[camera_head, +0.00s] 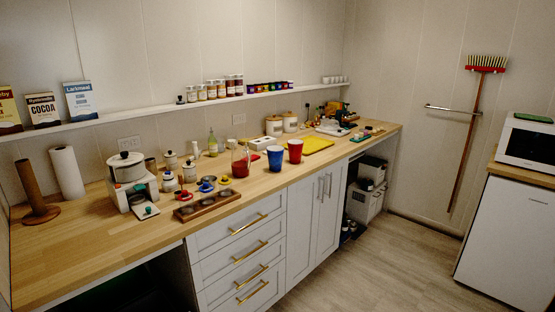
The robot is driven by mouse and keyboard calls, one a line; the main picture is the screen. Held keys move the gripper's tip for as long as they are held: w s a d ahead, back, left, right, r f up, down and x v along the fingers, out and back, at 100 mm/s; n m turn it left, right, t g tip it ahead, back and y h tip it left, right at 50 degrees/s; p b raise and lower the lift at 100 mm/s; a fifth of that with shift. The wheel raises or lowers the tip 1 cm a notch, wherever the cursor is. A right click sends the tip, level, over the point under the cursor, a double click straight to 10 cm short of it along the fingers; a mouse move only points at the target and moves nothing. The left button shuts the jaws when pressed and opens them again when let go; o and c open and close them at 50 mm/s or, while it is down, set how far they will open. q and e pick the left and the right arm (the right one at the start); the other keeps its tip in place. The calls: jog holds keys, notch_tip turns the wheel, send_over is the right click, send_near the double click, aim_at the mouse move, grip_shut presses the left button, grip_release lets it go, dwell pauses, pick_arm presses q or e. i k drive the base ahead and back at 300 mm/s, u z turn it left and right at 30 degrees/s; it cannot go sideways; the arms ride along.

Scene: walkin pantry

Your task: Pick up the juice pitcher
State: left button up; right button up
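The juice pitcher (240,162) appears to be the clear vessel with red contents on the wooden counter, left of a blue cup (276,159). It stands upright near the middle of the counter. A red cup (295,151) stands to the right of the blue cup. Neither of my grippers shows in the head view.
The wooden counter (80,250) is bare at its front left. A dark wooden tray (208,205) lies at the front edge, left of the pitcher. Small jars and colored cups crowd the pitcher's left. A yellow tray (318,144) lies to the right. Floor (400,265) is open.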

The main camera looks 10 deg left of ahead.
aim_at(241, 158)
jog(key=z, duration=0.55)
jog(key=i, duration=1.95)
jog(key=u, duration=0.75)
jog(key=i, duration=1.05)
jog(key=u, duration=1.15)
